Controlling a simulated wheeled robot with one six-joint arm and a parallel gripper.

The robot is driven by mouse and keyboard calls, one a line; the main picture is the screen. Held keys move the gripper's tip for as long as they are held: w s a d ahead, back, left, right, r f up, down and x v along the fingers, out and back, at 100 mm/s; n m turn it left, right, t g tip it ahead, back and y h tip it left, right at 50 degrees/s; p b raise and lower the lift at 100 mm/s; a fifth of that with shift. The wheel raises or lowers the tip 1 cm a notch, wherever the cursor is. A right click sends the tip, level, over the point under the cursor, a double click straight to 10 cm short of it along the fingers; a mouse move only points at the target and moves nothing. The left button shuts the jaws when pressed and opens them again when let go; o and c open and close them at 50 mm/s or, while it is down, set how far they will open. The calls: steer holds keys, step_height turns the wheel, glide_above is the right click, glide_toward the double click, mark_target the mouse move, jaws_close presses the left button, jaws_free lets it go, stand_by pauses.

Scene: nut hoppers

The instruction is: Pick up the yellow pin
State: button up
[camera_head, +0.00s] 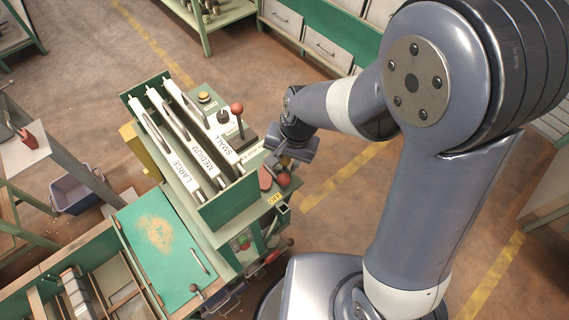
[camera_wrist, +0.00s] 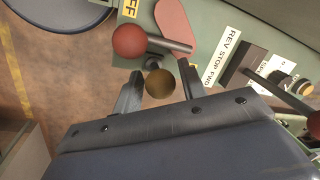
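The yellow pin shows in the wrist view as a dull brownish-yellow ball head (camera_wrist: 159,84), in shadow. My gripper (camera_wrist: 161,69) is open, with one finger on each side of this ball and a small gap visible on both sides. In the head view my gripper (camera_head: 283,158) is at the near right end of the hopper machine, and the ball is partly hidden and too small to judge. The pin's shaft is mostly hidden below its head.
A red ball knob (camera_wrist: 130,40) on a metal rod is close to my left finger. A flat red paddle (camera_wrist: 174,24) lies just beyond. A lever with a red knob (camera_head: 237,108) stands on the machine's control panel. A green tray (camera_head: 160,250) is at left.

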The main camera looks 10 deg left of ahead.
steer(key=c, duration=0.7)
steer(key=shift+c, duration=0.2)
steer(key=shift+r, duration=0.15)
